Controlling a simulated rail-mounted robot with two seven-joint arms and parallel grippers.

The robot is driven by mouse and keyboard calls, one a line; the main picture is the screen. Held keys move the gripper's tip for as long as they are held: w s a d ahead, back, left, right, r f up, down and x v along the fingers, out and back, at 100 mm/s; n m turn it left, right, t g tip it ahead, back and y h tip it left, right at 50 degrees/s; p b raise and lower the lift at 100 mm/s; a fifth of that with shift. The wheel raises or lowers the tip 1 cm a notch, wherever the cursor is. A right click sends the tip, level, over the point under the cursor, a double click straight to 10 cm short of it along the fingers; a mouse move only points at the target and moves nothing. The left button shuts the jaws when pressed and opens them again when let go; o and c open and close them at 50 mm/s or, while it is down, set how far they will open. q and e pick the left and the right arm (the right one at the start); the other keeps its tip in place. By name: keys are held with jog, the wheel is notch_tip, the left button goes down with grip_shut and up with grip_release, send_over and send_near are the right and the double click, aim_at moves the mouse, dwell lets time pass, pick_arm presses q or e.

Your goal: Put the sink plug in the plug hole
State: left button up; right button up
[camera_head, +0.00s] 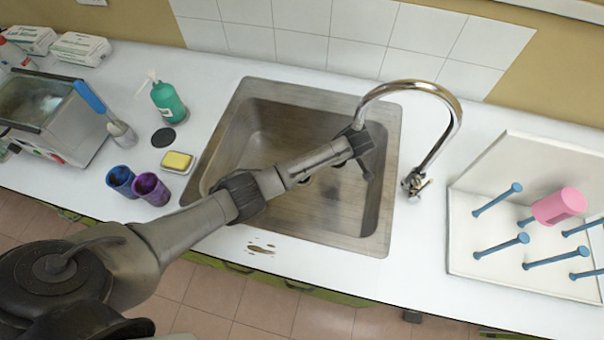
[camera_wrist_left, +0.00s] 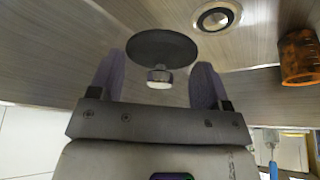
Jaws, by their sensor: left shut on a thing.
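The sink plug (camera_wrist_left: 162,47) is a dark round disc with a short metallic knob (camera_wrist_left: 160,78). My left gripper (camera_wrist_left: 158,70) is shut on it, with the disc between the two fingers. In the wrist view the plug hole (camera_wrist_left: 217,17), a pale metal ring with a dark centre, lies beyond the plug, a little to the right and apart from it. In the head view my left gripper (camera_head: 362,155) is over the right part of the steel sink basin (camera_head: 330,210). There the plug is hard to make out and my arm hides part of the basin floor. My right gripper is in neither view.
The faucet (camera_head: 445,110) arches over the sink's right side, close to my gripper. An amber cup (camera_wrist_left: 297,57) stands right in the wrist view. A drying rack (camera_head: 497,268) with a pink cup (camera_head: 559,206) is right. Cups, a sponge and a green bottle (camera_head: 168,103) stand left.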

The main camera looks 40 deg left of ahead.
pick_arm(q)
jog(key=s+a+f, duration=0.4)
jog(key=s+a, duration=0.1)
jog(key=s+a+f, duration=0.2)
jog(key=a, duration=0.1)
jog(key=shift+s+a+f, duration=0.2)
jog(key=shift+a+f, duration=0.05)
jog(key=shift+f, duration=0.05)
jog(key=shift+f+b, duration=1)
jog(key=shift+f, duration=1)
jog(key=shift+f, duration=0.15)
jog(key=o, duration=0.9)
jog(key=p+v, duration=0.3)
jog(key=v, duration=0.9)
jog(key=shift+p, duration=0.4)
jog(key=shift+w, duration=0.1)
